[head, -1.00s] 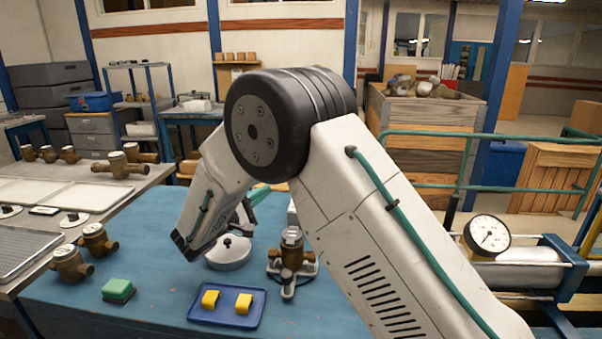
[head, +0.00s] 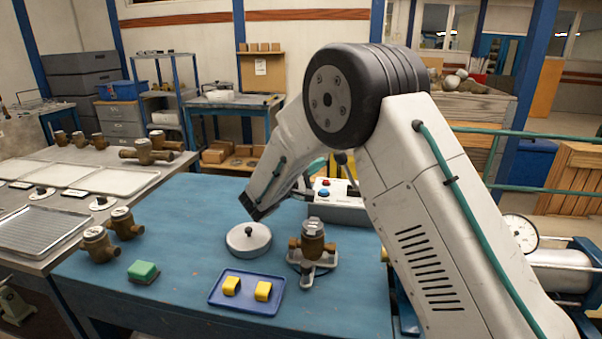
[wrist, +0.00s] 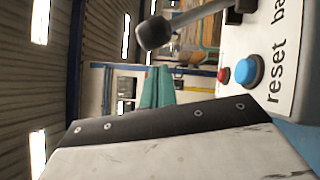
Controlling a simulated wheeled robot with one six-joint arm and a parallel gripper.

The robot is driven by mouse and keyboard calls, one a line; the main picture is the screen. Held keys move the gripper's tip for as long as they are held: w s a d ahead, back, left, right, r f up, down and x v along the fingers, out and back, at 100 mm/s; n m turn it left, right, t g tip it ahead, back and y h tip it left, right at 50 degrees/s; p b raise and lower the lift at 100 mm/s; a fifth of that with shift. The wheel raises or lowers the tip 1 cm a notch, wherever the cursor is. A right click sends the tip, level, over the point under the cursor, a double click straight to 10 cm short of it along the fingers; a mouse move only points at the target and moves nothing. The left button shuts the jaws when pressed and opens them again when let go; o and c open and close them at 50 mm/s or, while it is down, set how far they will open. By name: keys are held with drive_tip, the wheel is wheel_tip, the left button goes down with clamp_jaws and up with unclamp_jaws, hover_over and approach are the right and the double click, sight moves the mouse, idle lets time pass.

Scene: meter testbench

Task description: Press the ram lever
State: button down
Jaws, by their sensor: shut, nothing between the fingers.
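The lever's dark round knob (wrist: 153,33) is large at the top of the wrist view. Its grey rod runs up and right toward a dark bracket on the control box (wrist: 262,45). In the head view the knob (head: 340,158) shows just above the control box (head: 345,212), partly hidden by my arm. My gripper's teal fingers (wrist: 157,88) are shut together and empty in the wrist view, below the knob in the picture. A gap shows between them and the knob. In the head view a teal part of my gripper (head: 315,167) shows left of the knob.
The box has a red button (wrist: 224,74) and a blue button (wrist: 244,71) near the lever. A brass meter (head: 312,238) on a stand, a round grey lid (head: 248,238) and a blue tray (head: 246,306) with yellow blocks stand on the bench. A gauge (head: 520,230) is at right.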

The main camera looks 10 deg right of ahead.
drive_tip(key=shift+s+d+r, duration=0.15)
drive_tip(key=shift+d+r, duration=0.05)
drive_tip(key=shift+d, duration=0.3)
drive_tip(key=shift+s+d+r, duration=0.1)
drive_tip(key=shift+d+r, duration=0.05)
drive_tip(key=shift+d, duration=0.35)
